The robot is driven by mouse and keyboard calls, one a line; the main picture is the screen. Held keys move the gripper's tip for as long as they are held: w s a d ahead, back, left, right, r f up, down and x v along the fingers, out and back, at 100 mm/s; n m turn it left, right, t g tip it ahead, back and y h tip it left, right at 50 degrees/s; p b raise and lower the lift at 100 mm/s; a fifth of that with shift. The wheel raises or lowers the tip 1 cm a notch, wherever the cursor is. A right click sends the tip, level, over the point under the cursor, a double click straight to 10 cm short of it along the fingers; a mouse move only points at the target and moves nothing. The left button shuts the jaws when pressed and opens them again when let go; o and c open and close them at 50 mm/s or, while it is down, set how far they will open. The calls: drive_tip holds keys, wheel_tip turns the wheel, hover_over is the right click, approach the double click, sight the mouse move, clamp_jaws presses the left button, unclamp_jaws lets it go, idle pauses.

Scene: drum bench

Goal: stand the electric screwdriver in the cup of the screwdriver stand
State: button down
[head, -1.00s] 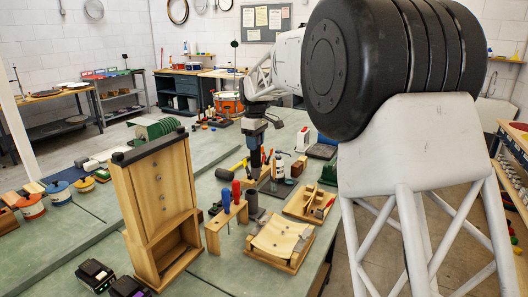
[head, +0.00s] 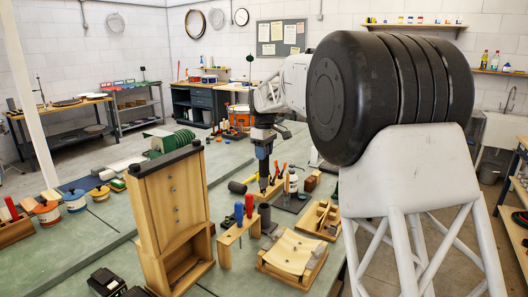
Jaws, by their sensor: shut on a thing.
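My gripper (head: 263,153) points down over the far middle of the bench, shut on a dark upright tool (head: 263,178), which appears to be the electric screwdriver. The tool is small in the picture, and its lower end overlaps a wooden block behind or below it. A dark grey cylinder (head: 265,213), apparently the cup of the screwdriver stand, is nearer the camera, below the held tool in the picture. Its opening is too small to see clearly. The tool appears apart from the cup.
A wooden rack (head: 229,239) with red and blue handles stands left of the cup. A tall wooden cabinet (head: 168,205) stands farther left. A curved wooden cradle (head: 291,246) and a wooden tray (head: 318,221) lie at right. A dark-headed mallet (head: 237,187) lies beside the held tool.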

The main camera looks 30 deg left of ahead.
sight(264, 164)
drive_tip(key=shift+f, duration=1.7)
idle(0.3)
drive_tip(key=shift+f, duration=4.65)
drive_tip(key=c, duration=0.6)
unclamp_jaws()
drive_tip(key=shift+f, duration=0.1)
drive_tip(key=shift+r, duration=3.95)
